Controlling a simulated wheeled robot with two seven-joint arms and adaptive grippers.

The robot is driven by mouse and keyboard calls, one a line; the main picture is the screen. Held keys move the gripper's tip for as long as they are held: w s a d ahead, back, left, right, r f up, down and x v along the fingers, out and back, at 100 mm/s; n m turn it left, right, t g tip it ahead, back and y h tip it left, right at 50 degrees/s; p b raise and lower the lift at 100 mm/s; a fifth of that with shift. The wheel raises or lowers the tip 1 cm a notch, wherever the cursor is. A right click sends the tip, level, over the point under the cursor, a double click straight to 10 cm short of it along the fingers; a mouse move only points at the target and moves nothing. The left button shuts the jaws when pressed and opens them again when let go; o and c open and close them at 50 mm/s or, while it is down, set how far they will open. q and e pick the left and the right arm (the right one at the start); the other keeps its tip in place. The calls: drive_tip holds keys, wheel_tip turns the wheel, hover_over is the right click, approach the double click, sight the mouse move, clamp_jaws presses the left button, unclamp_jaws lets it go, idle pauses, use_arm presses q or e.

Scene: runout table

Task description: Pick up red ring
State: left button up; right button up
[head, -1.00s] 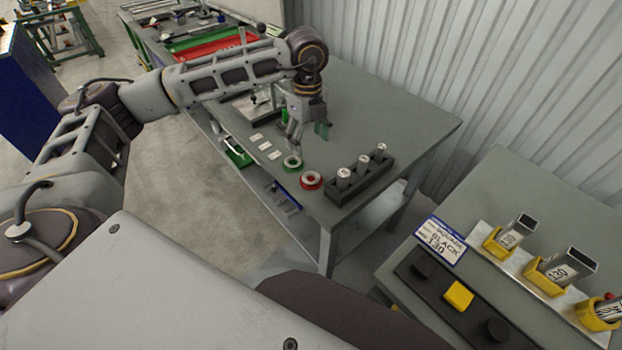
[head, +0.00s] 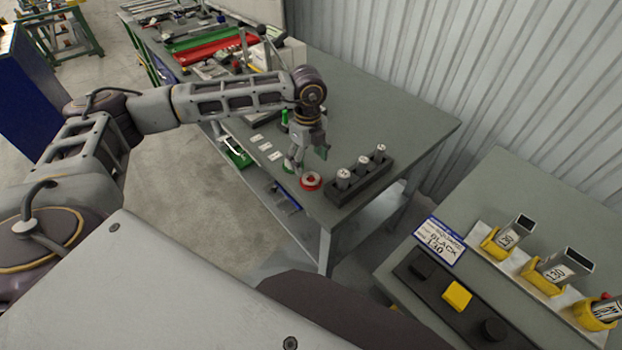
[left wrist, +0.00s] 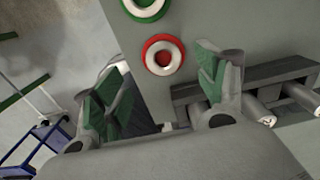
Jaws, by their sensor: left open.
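The red ring (head: 311,181) lies flat on the grey table near its front corner. It has a white inner band and also shows in the left wrist view (left wrist: 150,63), beyond and between the fingertips. My left gripper (head: 309,163) is open and empty, its green-padded fingers pointing down just above the ring. In the left wrist view the two fingers (left wrist: 160,75) stand wide apart, and nothing is between the pads. My right gripper is not in view.
A green ring (left wrist: 145,8) lies close beside the red one. A dark block with several upright cylinders (head: 359,181) stands right of the red ring. White cards (head: 266,147) lie to the left. The table's right rear is clear.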

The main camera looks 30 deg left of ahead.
sight(310, 180)
use_arm(q)
drive_tip(key=shift+f, duration=1.15)
wheel_tip(310, 180, down, 3)
drive_tip(key=shift+w+f+p, duration=0.15)
drive_tip(key=shift+f+p, duration=0.05)
drive_tip(key=shift+p, duration=0.45)
drive_tip(key=shift+f, duration=0.4)
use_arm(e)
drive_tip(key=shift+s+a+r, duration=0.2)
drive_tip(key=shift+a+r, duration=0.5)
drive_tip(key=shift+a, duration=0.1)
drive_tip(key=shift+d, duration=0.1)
